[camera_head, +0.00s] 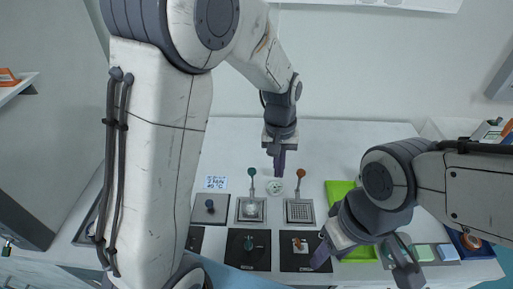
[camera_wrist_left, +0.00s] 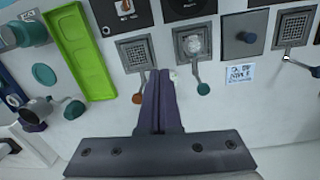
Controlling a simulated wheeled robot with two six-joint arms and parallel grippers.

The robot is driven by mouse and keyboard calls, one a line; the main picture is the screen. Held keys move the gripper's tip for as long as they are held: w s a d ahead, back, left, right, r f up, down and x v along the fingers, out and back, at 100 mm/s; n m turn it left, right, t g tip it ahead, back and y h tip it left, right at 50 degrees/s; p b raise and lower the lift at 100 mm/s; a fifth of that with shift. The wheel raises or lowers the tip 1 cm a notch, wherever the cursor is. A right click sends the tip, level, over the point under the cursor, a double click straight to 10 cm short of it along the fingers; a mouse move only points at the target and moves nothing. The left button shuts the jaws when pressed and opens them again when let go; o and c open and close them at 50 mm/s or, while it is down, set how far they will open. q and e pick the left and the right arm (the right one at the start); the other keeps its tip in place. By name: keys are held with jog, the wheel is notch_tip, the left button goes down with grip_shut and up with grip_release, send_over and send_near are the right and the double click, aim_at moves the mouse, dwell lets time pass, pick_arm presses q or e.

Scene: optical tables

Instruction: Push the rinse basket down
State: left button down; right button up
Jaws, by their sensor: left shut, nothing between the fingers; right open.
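Two square grated baskets sit in the table top. One has a teal-knobbed handle and pale contents (camera_head: 250,209); the other has an orange-knobbed handle and looks empty (camera_head: 299,212). I cannot tell which is the rinse basket. In the left wrist view the orange-handled basket (camera_wrist_left: 136,53) is left of the teal-handled one (camera_wrist_left: 193,42). My left gripper (camera_head: 279,170) is shut and empty, behind the baskets and between the two knobs; its purple fingers (camera_wrist_left: 160,95) point toward the baskets. My right gripper (camera_head: 362,262) is open and empty at the front right.
A bright green tray (camera_head: 338,190) stands right of the baskets, partly hidden by my right arm. A dark knobbed plate (camera_head: 210,208) lies to the left, by a small label (camera_head: 215,183). Dark square stations (camera_head: 248,250) line the front. A further grated basket (camera_wrist_left: 293,27) shows in the left wrist view.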

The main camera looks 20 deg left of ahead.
aim_at(251, 169)
pick_arm(q)
jog(key=w+a+f+n+p, duration=0.1)
jog(key=w+a, duration=0.1)
jog(key=a, duration=0.1)
jog(key=w+a+n+p, duration=0.2)
jog(key=w+a, duration=0.1)
jog(key=a, duration=0.1)
jog(key=w+a+f+n+p, duration=0.1)
jog(key=w+a+n, duration=0.1)
jog(key=w+a, duration=0.1)
jog(key=shift+w+a+f+g, duration=0.2)
jog(key=shift+a+f+g, duration=0.15)
jog(key=shift+a, duration=0.1)
jog(key=shift+f+n, duration=0.1)
jog(key=shift+n, duration=0.2)
pick_arm(e)
notch_tip(251, 169, up, 6)
jog(key=shift+r, duration=0.2)
pick_arm(q)
jog(key=shift+f, duration=0.1)
jog(key=f+b, duration=0.3)
jog(key=f, duration=0.1)
jog(key=f+b, duration=0.2)
jog(key=shift+s+d+f+b, duration=0.2)
jog(key=shift+s+f+b, duration=0.1)
jog(key=shift+f, duration=0.1)
pick_arm(e)
notch_tip(251, 169, down, 6)
jog(key=shift+r, duration=0.1)
